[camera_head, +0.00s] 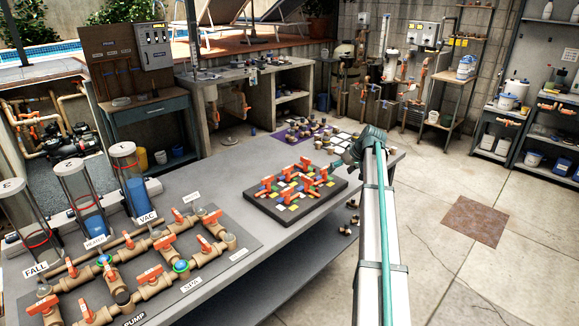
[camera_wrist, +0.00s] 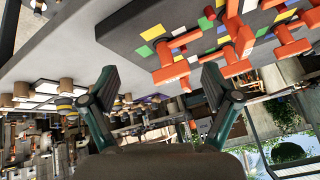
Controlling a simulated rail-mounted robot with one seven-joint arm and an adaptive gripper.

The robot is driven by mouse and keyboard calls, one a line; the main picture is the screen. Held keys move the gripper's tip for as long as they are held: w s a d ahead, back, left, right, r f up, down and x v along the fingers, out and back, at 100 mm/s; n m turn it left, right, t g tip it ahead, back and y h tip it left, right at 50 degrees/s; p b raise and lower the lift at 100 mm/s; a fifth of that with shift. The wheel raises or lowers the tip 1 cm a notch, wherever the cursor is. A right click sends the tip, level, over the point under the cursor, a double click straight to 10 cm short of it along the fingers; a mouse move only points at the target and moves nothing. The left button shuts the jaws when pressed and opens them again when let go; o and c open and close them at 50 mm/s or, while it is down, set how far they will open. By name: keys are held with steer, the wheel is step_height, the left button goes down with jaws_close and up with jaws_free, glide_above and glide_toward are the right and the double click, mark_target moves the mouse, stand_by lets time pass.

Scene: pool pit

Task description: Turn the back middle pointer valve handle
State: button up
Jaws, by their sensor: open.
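A dark square board (camera_head: 303,221) with colored squares and several orange pointer handles (camera_head: 305,160) lies on the grey workbench. The handles are crowded together, and I cannot tell for sure which one is the back middle. My gripper (camera_head: 344,158) is just beyond the board's back right part, open and empty. In the wrist view, my gripper (camera_wrist: 160,74) has its two fingers spread wide, apart from the handles. An orange handle (camera_wrist: 172,72) shows just past the gap between them, and another orange handle (camera_wrist: 244,42) is to the right, on the board (camera_wrist: 125,28).
A pipe manifold (camera_head: 160,281) with orange handles fills the workbench's front left, with clear cylinders (camera_head: 133,180) behind it. Small brown parts on a purple mat (camera_head: 298,133) and pale tiles (camera_head: 345,138) lie behind the board. Bare bench (camera_head: 215,180) lies left of the board.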

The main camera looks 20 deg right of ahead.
mark_target(288, 167)
steer(key=w+a+r+n+g+p, duration=0.1)
steer(key=w+a+r+n, duration=0.3)
steer(key=a, duration=0.3)
steer(key=w+a+r+n+g, duration=0.1)
steer(key=w+a+r, duration=0.3)
steer(key=w+a, duration=0.25)
steer(key=shift+h, duration=0.3)
steer(key=p+x, duration=0.1)
steer(key=x, duration=0.2)
steer(key=a+p+x, duration=0.1)
steer(key=x, duration=0.6)
steer(key=shift+s+a+f+p, duration=0.2)
steer(key=shift+s+f+p, duration=0.1)
steer(key=shift+p, duration=0.1)
steer(key=c, duration=1.1)
steer(key=shift+c, duration=0.2)
